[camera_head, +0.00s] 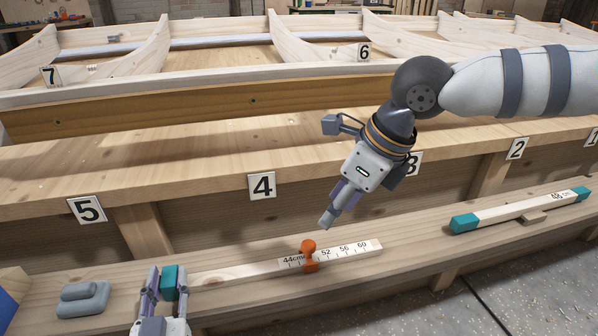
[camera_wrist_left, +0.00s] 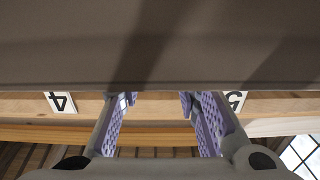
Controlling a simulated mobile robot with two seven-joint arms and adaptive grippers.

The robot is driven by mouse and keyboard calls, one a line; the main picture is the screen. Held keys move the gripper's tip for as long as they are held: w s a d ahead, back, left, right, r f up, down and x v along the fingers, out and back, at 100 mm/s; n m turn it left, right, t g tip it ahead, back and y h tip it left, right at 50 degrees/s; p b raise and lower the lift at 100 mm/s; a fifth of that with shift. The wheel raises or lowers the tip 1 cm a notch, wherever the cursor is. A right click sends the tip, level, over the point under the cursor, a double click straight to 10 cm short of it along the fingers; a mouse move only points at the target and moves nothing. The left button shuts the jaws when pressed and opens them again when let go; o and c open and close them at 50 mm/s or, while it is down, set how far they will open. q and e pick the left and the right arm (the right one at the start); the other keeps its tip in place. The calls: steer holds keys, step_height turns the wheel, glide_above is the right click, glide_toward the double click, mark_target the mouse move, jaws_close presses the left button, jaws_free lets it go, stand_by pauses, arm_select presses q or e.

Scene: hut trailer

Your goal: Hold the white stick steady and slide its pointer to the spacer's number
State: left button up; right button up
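The white stick (camera_head: 240,271) lies on the bench ledge, with a teal left end (camera_head: 169,281) and a printed scale reading 44cm to 60. Its orange pointer (camera_head: 309,256) sits between 44cm and 52, covering the marks there. The spacer (camera_head: 520,209), a pale bar with teal ends, lies further right, marked 48 cm. My left gripper (camera_head: 167,284) is open, its fingers on either side of the teal end in the head view. The left wrist view shows the fingers (camera_wrist_left: 157,102) apart. My right gripper (camera_head: 337,212) hangs above the pointer, apart from it; its finger opening is unclear.
A grey block-shaped object (camera_head: 83,298) lies left of my left gripper. A blue item (camera_head: 7,308) is at the left edge. Number plates, such as 4 (camera_head: 262,186) and 5 (camera_head: 87,209), line the timber behind the ledge. The floor (camera_head: 500,290) lies beyond the ledge's front edge.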

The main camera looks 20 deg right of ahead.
arm_select(q)
steer(key=shift+o, duration=1)
